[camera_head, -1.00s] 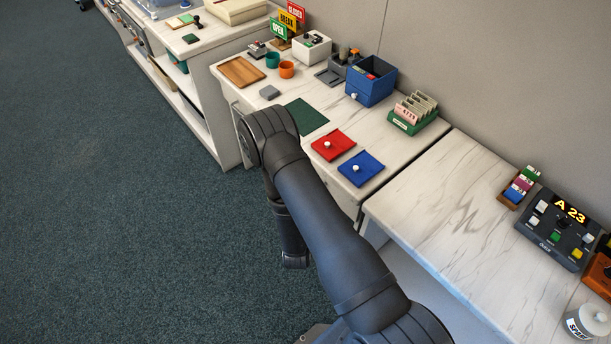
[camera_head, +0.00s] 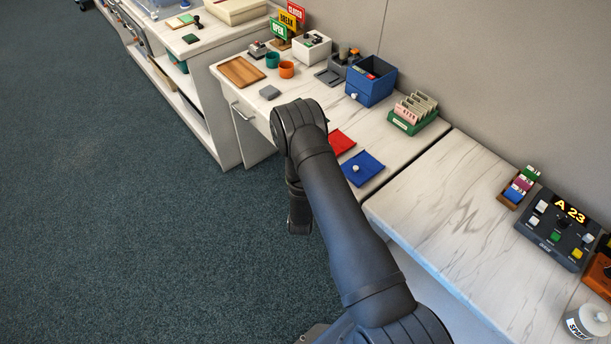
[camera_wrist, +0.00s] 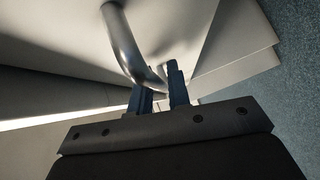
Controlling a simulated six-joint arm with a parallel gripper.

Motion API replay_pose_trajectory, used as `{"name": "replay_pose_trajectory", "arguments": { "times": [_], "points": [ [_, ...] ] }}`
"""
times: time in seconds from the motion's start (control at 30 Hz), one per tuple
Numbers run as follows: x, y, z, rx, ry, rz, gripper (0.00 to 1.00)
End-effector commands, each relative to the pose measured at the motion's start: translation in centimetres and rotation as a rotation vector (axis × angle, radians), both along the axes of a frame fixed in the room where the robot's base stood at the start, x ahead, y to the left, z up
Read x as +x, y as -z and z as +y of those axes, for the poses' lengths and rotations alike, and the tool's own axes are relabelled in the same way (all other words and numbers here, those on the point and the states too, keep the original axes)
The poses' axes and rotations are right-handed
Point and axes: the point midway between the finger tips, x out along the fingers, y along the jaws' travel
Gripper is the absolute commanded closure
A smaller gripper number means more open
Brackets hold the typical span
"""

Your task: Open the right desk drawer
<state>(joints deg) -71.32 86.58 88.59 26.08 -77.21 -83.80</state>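The right desk drawer is hidden behind my arm in the head view. In the wrist view a curved metal bar handle (camera_wrist: 122,42) comes down from a pale drawer front (camera_wrist: 60,45). My gripper (camera_wrist: 160,80) has its two blue-grey fingers apart, with a gap between them. The bent end of the handle lies at the fingertips, seemingly in line with that gap; I cannot tell whether the fingers touch it. In the head view my gripper is not visible.
The desk (camera_head: 400,150) carries a red pad (camera_head: 341,142), a blue pad (camera_head: 362,168), a blue box (camera_head: 368,92) and a green card rack (camera_head: 404,124). Another drawer handle (camera_head: 242,112) shows at left. The carpet (camera_head: 130,230) in front is clear.

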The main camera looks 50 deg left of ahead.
Motion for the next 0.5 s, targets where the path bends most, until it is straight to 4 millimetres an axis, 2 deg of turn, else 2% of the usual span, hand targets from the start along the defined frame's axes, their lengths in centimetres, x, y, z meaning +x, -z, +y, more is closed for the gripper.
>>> {"name": "replay_pose_trajectory", "arguments": {
  "times": [0.03,0.07,0.37,0.5],
  "points": [
    [0.0,0.0,0.0,0.000,0.000,0.000,0.94],
    [0.0,0.0,0.0,0.000,0.000,0.000,1.00],
    [-0.3,0.0,0.0,0.000,-0.001,0.000,1.00],
    [-1.6,0.0,0.0,-0.001,-0.004,0.000,1.00]
  ]
}}
